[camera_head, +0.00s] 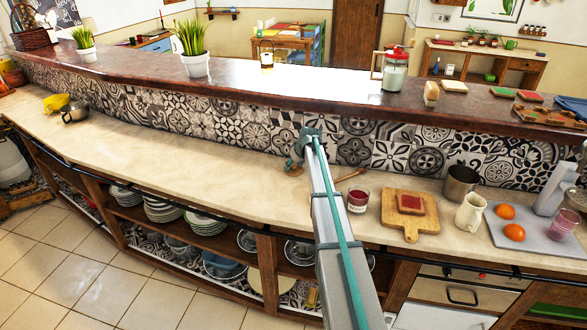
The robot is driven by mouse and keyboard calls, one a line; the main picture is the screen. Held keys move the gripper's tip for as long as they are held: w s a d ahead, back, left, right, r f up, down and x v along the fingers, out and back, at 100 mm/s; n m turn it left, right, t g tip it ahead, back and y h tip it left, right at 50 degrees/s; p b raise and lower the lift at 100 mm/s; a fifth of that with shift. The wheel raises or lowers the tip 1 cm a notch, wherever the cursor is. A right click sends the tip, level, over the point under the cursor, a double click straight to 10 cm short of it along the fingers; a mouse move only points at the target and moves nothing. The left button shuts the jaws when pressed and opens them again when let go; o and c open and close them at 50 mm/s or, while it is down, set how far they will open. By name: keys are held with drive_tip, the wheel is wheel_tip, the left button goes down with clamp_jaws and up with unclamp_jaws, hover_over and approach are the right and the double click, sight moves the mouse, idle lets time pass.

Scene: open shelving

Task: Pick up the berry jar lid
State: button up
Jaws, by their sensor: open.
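My gripper (296,162) is at the far end of my arm, low over the counter near the tiled backsplash. It is small in the picture. A small round brownish thing (292,169), perhaps the berry jar lid, lies on the counter right at the gripper's tip. I cannot tell whether they touch. A glass jar with dark red contents (358,199), likely the berry jar, stands upright on the counter to the right of my arm, with no lid seen on it.
A wooden spoon (350,175) lies behind the jar. To the right are a cutting board (425,230) with red-topped bread, a cream pitcher (470,212), a metal pot (460,182) and a grey tray (535,236) with oranges. The raised ledge (250,84) runs behind. The counter left of my arm is mostly clear.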

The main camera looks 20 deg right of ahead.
clamp_jaws()
idle(0.5)
